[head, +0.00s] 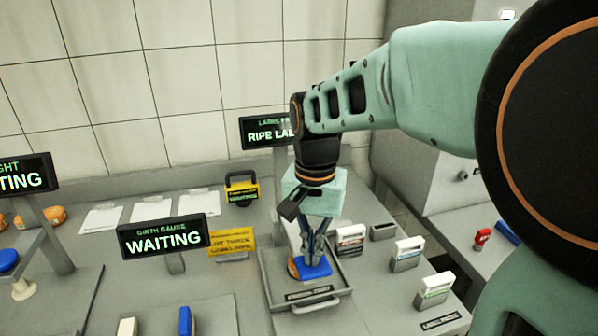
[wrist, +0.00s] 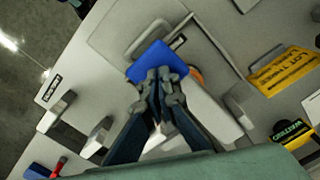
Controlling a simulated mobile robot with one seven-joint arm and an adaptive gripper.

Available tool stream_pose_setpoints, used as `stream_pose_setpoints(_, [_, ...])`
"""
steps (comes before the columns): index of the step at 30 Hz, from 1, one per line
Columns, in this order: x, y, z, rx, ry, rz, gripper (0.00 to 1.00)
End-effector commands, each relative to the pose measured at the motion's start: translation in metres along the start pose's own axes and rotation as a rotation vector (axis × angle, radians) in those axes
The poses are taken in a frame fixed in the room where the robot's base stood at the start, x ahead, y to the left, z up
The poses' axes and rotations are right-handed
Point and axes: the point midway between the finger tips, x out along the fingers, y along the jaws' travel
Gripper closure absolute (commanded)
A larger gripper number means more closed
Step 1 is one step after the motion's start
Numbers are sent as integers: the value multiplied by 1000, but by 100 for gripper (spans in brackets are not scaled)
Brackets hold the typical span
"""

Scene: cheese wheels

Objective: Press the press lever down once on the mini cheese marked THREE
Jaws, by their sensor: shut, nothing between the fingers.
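My gripper (head: 314,258) is shut and empty, pointing down over the tray (head: 322,302) in front of the "RIPE LABEL" sign. Its fingertips are at a flat blue pad (head: 318,270), which looks like the press lever's paddle. In the wrist view my fingertips (wrist: 160,76) overlap the near edge of the blue pad (wrist: 152,57); whether they touch it I cannot tell. An orange mini cheese (head: 292,268) shows partly at the pad's left side, and a sliver of it (wrist: 197,75) shows in the wrist view. Its marking is hidden.
The label press sign (head: 268,132) stands behind my gripper, partly covered by it. The girth gauge sign (head: 163,238) reads WAITING. A yellow lot card (head: 232,243) stands left of the tray. White-and-grey blocks (head: 405,254) stand to the right, with a red piece (head: 482,237) farther off.

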Motion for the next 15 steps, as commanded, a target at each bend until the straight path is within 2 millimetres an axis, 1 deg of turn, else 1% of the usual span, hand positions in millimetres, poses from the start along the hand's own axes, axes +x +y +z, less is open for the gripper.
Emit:
stream_pose_setpoints(1, [-6, -1, -1, 0, 0, 0, 100])
stream_pose_setpoints(15, [-33, -6, -11, 0, 2, -1, 100])
